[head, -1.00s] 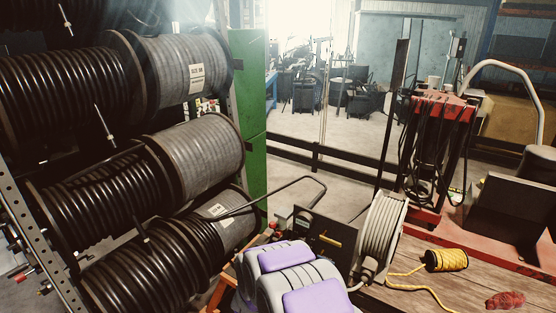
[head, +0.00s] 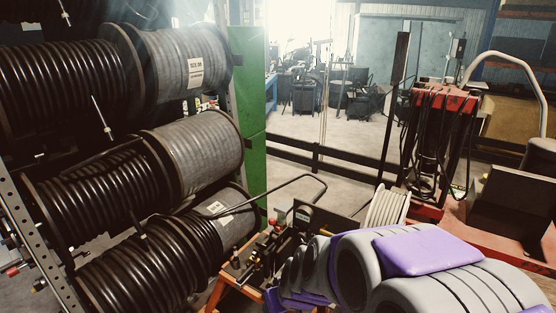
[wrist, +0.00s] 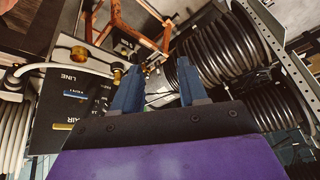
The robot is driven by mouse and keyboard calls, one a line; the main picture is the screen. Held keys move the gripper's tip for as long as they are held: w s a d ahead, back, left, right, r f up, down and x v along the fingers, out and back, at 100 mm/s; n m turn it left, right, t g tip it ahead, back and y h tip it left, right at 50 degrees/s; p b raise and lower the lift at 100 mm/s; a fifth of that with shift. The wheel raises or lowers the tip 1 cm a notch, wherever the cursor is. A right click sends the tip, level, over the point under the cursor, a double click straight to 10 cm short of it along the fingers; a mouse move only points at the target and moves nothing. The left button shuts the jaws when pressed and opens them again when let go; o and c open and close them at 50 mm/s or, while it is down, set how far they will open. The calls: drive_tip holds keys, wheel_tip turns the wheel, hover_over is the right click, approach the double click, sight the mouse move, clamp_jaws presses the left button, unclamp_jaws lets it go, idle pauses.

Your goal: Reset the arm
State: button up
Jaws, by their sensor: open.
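My gripper (wrist: 161,66) shows in the wrist view with its two blue-grey fingers spread apart and nothing between them. Past the fingers are a dark control panel (wrist: 60,122) with "LINE" and "AIR" labels and black hose reels (wrist: 225,48). I cannot tell any contact with them. In the head view, my grey and purple arm fills the lower right; its gripper end cannot be made out there.
Black hose reels (head: 100,190) fill a rack at left. An orange stand with fittings (head: 250,265) is left of my arm. A pale hose reel (head: 385,207) stands behind my arm, partly hidden. A red cart (head: 445,100) is at right. Open floor (head: 310,130) lies behind a low rail.

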drive_tip(key=s+d+r+m+g+h+b, duration=0.1)
drive_tip(key=s+d, duration=0.3)
drive_tip(key=s, duration=0.5)
drive_tip(key=s+d+m+g+h+b, duration=0.1)
drive_tip(key=s+d+m+g, duration=0.1)
drive_tip(key=s+d, duration=0.3)
drive_tip(key=s+d+r+m+g+h+b, duration=0.1)
drive_tip(key=s+d+g, duration=0.2)
drive_tip(key=s, duration=1.1)
drive_tip(key=shift+d+r, duration=0.3)
drive_tip(key=shift+d, duration=0.75)
